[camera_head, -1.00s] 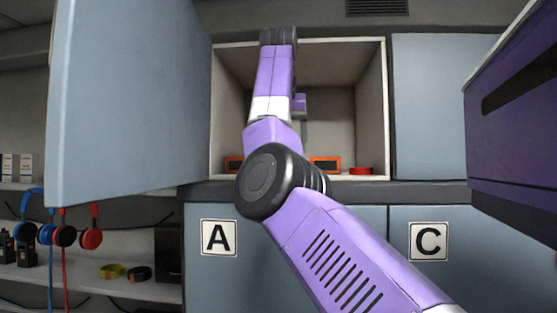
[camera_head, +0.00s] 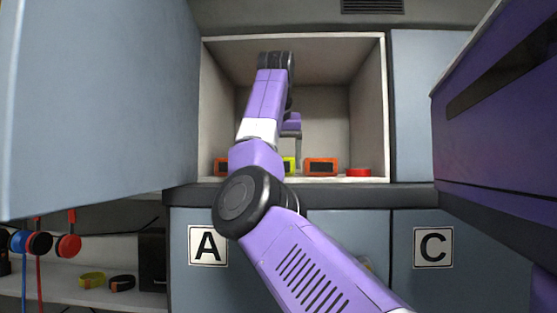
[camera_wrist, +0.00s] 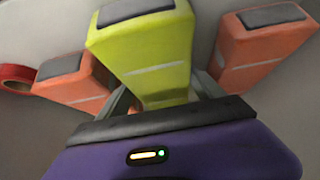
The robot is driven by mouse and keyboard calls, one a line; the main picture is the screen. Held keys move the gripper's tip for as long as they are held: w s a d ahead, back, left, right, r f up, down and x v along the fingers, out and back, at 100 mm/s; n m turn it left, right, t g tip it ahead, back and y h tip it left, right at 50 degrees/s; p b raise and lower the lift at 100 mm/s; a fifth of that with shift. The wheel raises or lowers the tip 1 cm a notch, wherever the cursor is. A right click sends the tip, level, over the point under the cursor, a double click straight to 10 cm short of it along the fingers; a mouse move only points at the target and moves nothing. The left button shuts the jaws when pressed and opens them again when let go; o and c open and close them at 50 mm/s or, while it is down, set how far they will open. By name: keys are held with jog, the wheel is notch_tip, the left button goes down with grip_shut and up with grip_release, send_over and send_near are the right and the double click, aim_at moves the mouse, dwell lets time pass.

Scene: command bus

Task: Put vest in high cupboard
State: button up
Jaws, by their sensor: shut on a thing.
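The vest (camera_wrist: 150,50) is a folded yellow-green bundle with a pale stripe and a grey patch on one end. My gripper (camera_wrist: 165,98) is shut on it, with one finger on each side in the wrist view. In the head view, only a small yellow-green part of the vest (camera_head: 289,163) shows beside my arm, between two orange items. The high cupboard (camera_head: 368,110) is open, and my forearm and gripper are inside its opening. The vest is low in the cupboard, near its floor; whether it touches the floor cannot be told.
Orange items (camera_head: 321,167) stand on either side of the vest, and a red roll (camera_head: 358,172) lies at the right. The open door (camera_head: 100,100) fills the left. A purple body (camera_head: 500,130) juts in at right. Headphones (camera_head: 68,243) hang at lower left.

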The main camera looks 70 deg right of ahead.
jog(key=shift+s+a, duration=0.1)
jog(key=shift+a, duration=0.05)
jog(key=o, duration=2)
jog(key=shift+f, duration=0.1)
jog(key=shift+r, duration=0.3)
jog(key=b+v, duration=0.1)
jog(key=v, duration=0.6)
jog(key=shift+a+r, duration=0.1)
